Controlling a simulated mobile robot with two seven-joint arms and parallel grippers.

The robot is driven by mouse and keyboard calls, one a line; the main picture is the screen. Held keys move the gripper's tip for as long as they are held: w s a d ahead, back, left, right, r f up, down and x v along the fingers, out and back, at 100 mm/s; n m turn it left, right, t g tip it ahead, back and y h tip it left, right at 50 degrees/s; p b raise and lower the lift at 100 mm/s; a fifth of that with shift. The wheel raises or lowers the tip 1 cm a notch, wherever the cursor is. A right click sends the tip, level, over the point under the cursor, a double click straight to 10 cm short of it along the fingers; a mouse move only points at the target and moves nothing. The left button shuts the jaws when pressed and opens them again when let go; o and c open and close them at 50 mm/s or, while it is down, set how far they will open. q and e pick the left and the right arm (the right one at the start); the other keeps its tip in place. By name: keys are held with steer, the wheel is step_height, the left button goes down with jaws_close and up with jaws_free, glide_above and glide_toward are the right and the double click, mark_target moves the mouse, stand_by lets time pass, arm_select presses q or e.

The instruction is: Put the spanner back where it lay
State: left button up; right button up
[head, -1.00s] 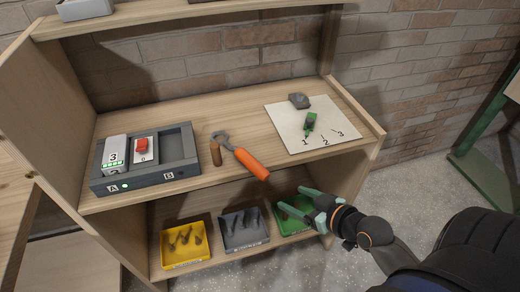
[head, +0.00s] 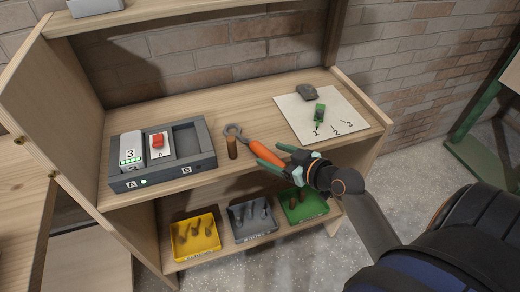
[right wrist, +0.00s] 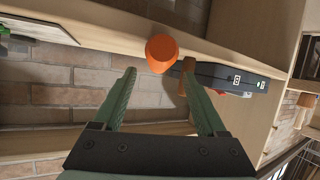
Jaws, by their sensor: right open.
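The spanner (head: 262,152) has a grey head and an orange handle. It lies on the upper shelf board with its head beside a short brown peg (head: 232,147), and the handle reaches over the front edge. My right gripper (head: 266,147) is open at the handle's end. In the head view its green fingers partly cover the handle. In the right wrist view the orange handle end (right wrist: 161,52) shows just beyond and between the open fingertips (right wrist: 159,70); I cannot tell whether they touch it. My left gripper is not in view.
A grey two-bay dock (head: 165,178) stands left of the spanner. A white sheet (head: 290,112) marked 1, 2, 3 bears a stone and a green object at right. Yellow (head: 190,257), grey (head: 242,236) and green (head: 310,217) bins stand on the lower shelf.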

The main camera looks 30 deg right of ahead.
mark_target(266, 152)
steer(key=shift+x, duration=2.3)
steer(key=shift+d, duration=0.1)
jaws_close()
